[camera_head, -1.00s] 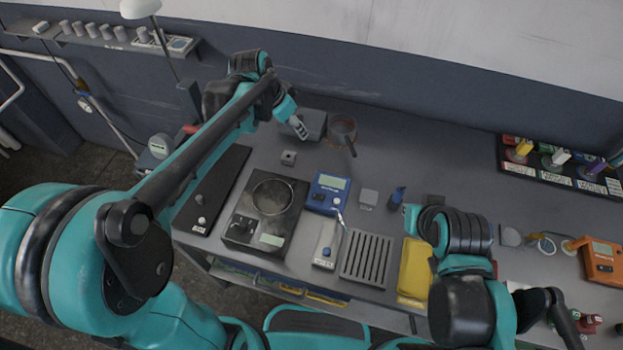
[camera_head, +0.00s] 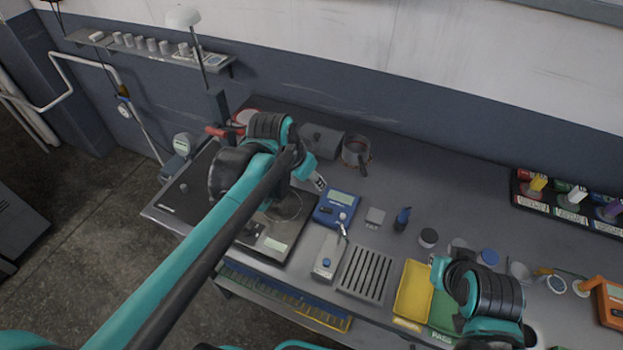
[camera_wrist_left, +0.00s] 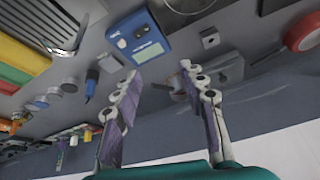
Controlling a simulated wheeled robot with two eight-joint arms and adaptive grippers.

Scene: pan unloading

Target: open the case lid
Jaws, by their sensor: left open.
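A closed dark grey box (camera_head: 322,141), which looks like the case, stands at the back of the bench, left of a round pot (camera_head: 356,151). It also shows in the left wrist view (camera_wrist_left: 226,66), partly behind a finger. My left gripper (camera_head: 318,182) hangs in front of the box, near the blue meter (camera_head: 337,208). In the left wrist view, its two fingers (camera_wrist_left: 160,74) are apart with nothing between them. My right arm is at the lower right, and its jaws cannot be made out.
A small grey block (camera_head: 375,217), a slotted rack (camera_head: 366,273) and a yellow tray (camera_head: 412,288) stand further right. A marker rack (camera_head: 570,203) is at the right back.

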